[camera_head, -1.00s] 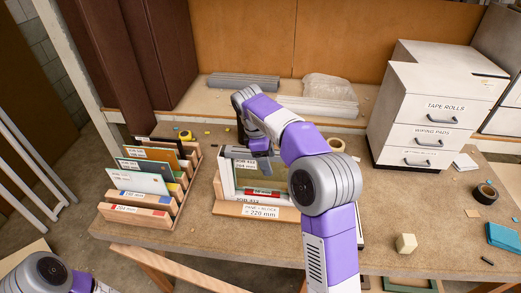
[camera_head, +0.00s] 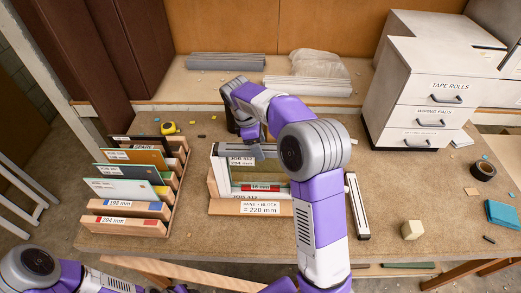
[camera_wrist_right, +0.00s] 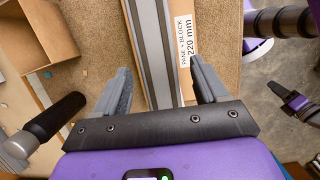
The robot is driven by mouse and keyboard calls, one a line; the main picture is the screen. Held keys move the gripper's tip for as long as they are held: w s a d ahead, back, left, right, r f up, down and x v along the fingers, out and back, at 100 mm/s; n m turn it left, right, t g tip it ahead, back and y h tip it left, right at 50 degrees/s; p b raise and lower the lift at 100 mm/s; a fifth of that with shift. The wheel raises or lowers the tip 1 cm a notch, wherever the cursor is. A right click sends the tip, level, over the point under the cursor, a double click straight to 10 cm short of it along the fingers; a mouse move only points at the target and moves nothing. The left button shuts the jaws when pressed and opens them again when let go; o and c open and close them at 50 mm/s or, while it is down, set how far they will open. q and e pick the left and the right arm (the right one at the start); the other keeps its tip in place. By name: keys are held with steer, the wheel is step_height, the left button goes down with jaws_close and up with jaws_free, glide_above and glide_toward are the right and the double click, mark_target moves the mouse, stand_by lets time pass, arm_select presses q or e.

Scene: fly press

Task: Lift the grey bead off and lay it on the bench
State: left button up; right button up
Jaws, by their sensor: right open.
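The grey bead (camera_head: 266,152) is a long grey strip lying across the top of a small upright frame (camera_head: 217,187) with a pane in it. In the right wrist view the bead (camera_wrist_right: 156,40) runs lengthwise between my fingers. My right gripper (camera_head: 250,139) is above the bead, and my forearm hides part of the area. In the wrist view this gripper (camera_wrist_right: 163,88) is open, one finger on each side of the bead, with gaps visible. My left arm shows at the bottom left of the head view; its jaws are not clear.
A rack of labelled panels (camera_head: 125,208) stands left of the frame. A pale strip (camera_head: 357,207) lies right of my arm. A white drawer cabinet (camera_head: 425,90) stands at the back right. A cream block (camera_head: 412,230) and black tape (camera_head: 483,170) lie at right. Bare bench (camera_head: 390,190) lies between.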

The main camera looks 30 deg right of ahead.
steer(key=shift+f, duration=0.3)
steer(key=c, duration=1.2)
